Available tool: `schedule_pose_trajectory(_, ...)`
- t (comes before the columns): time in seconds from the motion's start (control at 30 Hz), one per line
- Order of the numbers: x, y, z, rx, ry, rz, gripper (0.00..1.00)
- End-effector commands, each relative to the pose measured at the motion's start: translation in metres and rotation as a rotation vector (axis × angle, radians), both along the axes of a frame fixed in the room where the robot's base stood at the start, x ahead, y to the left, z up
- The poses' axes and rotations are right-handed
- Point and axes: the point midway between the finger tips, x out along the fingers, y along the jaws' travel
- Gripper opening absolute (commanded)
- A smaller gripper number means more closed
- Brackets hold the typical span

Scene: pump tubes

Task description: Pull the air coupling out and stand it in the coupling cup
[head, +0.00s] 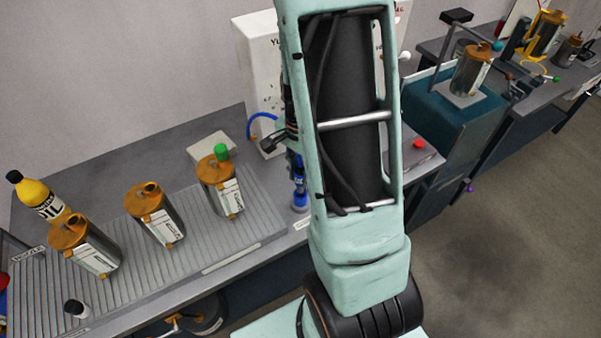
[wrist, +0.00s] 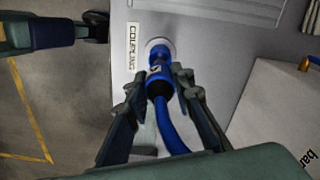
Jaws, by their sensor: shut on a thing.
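My gripper (wrist: 160,80) is shut on the blue air coupling (wrist: 156,70) in the wrist view, one finger on each side of its body. The blue hose trails from its near end toward my gripper's base. The coupling's far end lies over the pale round coupling cup (wrist: 160,43), beside the label "COUPLING". I cannot tell whether the end is inside the cup or just above it. In the head view the blue coupling (head: 299,188) shows upright beside my arm, low over the bench's front edge. My arm hides much of this area, and the fingers are not clear there.
A white box (head: 262,60) stands at the back, with a blue hose loop (head: 260,120) beside it. Several metal pumps with orange ends, one being the pump (head: 153,215), stand on the ribbed mat (head: 190,262) at left. A yellow oil bottle (head: 40,197) is behind them.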

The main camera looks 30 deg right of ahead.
Motion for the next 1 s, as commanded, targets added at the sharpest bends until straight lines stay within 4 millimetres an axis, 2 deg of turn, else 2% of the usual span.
schedule_pose_trajectory(0.53,0.000,0.000,-0.001,0.000,0.000,0.000,0.00)
schedule_pose_trajectory(1.0,0.000,0.000,-0.012,0.000,0.000,0.000,0.00)
